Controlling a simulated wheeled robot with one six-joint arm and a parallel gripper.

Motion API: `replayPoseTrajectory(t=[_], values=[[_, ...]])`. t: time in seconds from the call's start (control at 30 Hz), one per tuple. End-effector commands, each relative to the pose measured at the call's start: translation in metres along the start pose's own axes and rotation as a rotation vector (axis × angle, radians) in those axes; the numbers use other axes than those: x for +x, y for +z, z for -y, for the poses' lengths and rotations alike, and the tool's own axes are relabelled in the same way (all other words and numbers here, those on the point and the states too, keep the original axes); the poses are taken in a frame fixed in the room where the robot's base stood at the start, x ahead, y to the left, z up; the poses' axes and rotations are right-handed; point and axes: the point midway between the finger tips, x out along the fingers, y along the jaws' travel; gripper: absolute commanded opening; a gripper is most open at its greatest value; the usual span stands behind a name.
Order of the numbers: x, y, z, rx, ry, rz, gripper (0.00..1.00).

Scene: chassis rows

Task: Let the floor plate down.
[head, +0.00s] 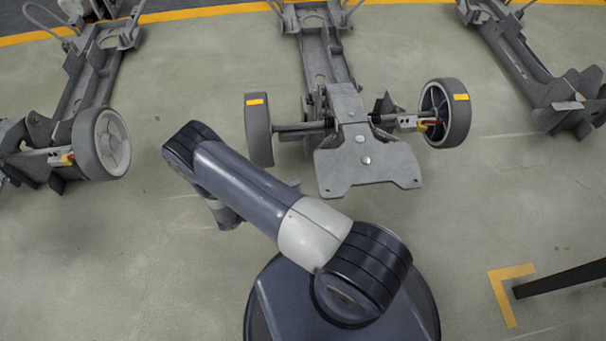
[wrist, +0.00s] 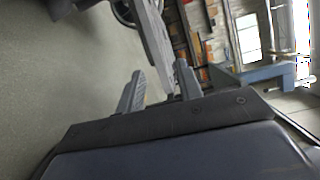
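The floor plate (head: 365,168) is a flat grey metal plate with small holes near its near corners. It sticks out toward me from the near end of the middle chassis (head: 330,60), between its two wheels. In the wrist view the grey plate edge (wrist: 152,35) reaches down between the fingers of my gripper (wrist: 160,85). The fingers are apart, with a visible gap between the left finger and the plate. I cannot tell whether the right finger touches it. In the head view my arm hides most of my gripper, left of the plate's near edge.
Wheels (head: 258,130) and (head: 445,113) flank the plate. Other chassis stand at the left (head: 90,75) and right (head: 530,70). A yellow floor corner mark (head: 505,290) and a dark bar (head: 560,278) lie at the lower right. The floor at the lower left is clear.

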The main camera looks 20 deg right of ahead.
Motion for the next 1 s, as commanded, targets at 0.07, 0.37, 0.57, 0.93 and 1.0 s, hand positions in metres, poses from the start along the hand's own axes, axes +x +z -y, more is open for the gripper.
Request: replayPoseTrajectory(t=[0.07,0.37,0.57,0.93,1.0], values=[[0.0,-0.002,-0.006,-0.039,-0.02,0.024,0.35],[0.022,-0.002,-0.01,-0.065,-0.032,0.036,0.35],[0.059,-0.001,-0.009,-0.064,-0.031,0.034,0.35],[0.103,0.001,-0.007,-0.062,-0.03,0.037,0.35],[0.106,0.002,-0.007,-0.062,-0.029,0.038,0.35]])
